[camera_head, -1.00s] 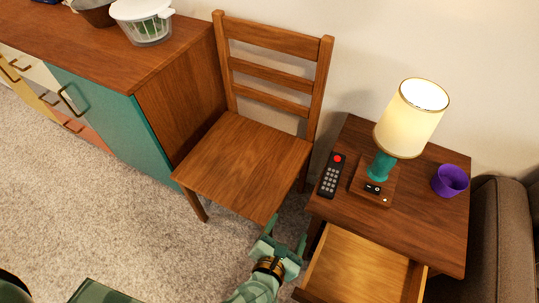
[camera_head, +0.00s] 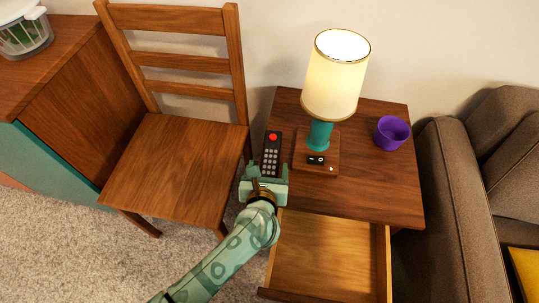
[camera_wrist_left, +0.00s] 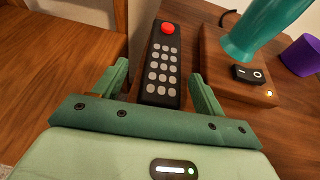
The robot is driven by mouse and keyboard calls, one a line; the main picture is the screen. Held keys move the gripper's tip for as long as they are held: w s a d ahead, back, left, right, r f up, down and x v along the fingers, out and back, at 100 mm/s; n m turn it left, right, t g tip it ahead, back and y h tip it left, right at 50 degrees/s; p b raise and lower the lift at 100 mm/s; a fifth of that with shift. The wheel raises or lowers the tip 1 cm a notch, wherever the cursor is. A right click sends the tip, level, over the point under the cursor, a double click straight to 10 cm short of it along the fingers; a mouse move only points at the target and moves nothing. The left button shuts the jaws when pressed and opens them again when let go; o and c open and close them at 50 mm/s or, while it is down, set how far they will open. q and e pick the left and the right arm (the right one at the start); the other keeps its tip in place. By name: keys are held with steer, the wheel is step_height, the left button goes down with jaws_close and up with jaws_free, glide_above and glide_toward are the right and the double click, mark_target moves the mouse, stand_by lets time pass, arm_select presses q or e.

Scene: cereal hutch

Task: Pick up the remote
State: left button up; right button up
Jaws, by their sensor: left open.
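The remote (camera_head: 271,153) is black with a red button and grey keys. It lies on the left part of the wooden side table (camera_head: 374,181), beside the lamp base. My left gripper (camera_head: 264,171) is open at the near end of the remote. In the left wrist view the remote (camera_wrist_left: 163,66) shows between the two open fingers (camera_wrist_left: 158,82), its near end reaching in between them. I cannot tell whether the fingers touch it. My right gripper is not in view.
A lit lamp (camera_head: 334,78) with a teal stem stands right of the remote on a wooden base (camera_head: 327,166). A purple cup (camera_head: 392,132) is farther right. The table's drawer (camera_head: 327,262) is open below. A chair (camera_head: 180,165) stands left, a sofa (camera_head: 462,190) right.

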mark_target(271, 155)
arm_select(q)
steer(key=shift+x, duration=1.05)
steer(key=shift+d, duration=0.15)
steer(key=c, duration=1.1)
